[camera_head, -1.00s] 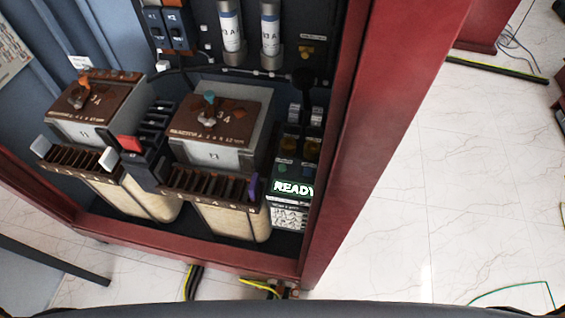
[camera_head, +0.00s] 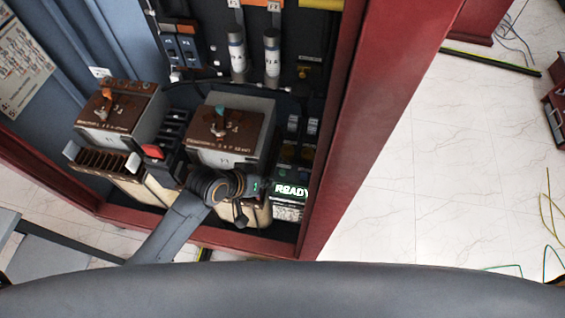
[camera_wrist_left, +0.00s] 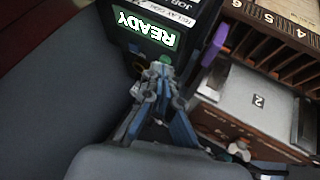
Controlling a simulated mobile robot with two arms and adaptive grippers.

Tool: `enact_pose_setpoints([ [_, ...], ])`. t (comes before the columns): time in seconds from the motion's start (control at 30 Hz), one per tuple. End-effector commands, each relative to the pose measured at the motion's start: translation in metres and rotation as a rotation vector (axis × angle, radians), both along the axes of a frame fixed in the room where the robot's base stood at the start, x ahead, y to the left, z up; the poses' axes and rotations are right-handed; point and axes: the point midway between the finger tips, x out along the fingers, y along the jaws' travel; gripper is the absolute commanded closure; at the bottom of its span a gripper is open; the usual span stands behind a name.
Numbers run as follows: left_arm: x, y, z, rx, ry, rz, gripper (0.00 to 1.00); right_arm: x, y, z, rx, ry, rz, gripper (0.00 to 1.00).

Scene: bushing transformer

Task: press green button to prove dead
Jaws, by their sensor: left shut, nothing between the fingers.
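The dark device with a lit green-framed READY display (camera_head: 291,189) sits at the lower right inside the red cabinet. The display shows large and upside down in the left wrist view (camera_wrist_left: 147,28). A small green button (camera_wrist_left: 166,59) shows beside the display, right at the fingertips of my left gripper (camera_wrist_left: 163,76). I cannot tell whether they touch or whether it is pressed. My left gripper (camera_head: 258,187) is shut and empty, just left of the display in the head view. My arm hides part of the device's surroundings. My right gripper is not in view.
Two brown-topped transformers (camera_head: 227,133) stand left of the device, with a red-topped switch (camera_head: 152,151) between them. Fuse cylinders (camera_head: 271,53) hang above. The red cabinet post (camera_head: 345,120) stands close on the right. A purple tab (camera_wrist_left: 215,42) is near the gripper.

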Motion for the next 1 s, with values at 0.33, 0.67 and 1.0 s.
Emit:
enact_pose_setpoints([
  [0.33,0.059,-0.036,0.054,-0.166,0.033,-0.035,1.0,0.0,0.001,0.017,0.002,0.001,0.001,0.6],
  [0.67,0.066,-0.035,0.053,-0.18,0.04,-0.021,1.0,0.001,0.006,0.017,0.007,0.0,0.0,0.6],
  [1.0,0.066,-0.035,0.041,-0.18,0.038,-0.021,1.0,0.0,0.005,0.005,0.006,0.0,0.0,0.6],
])
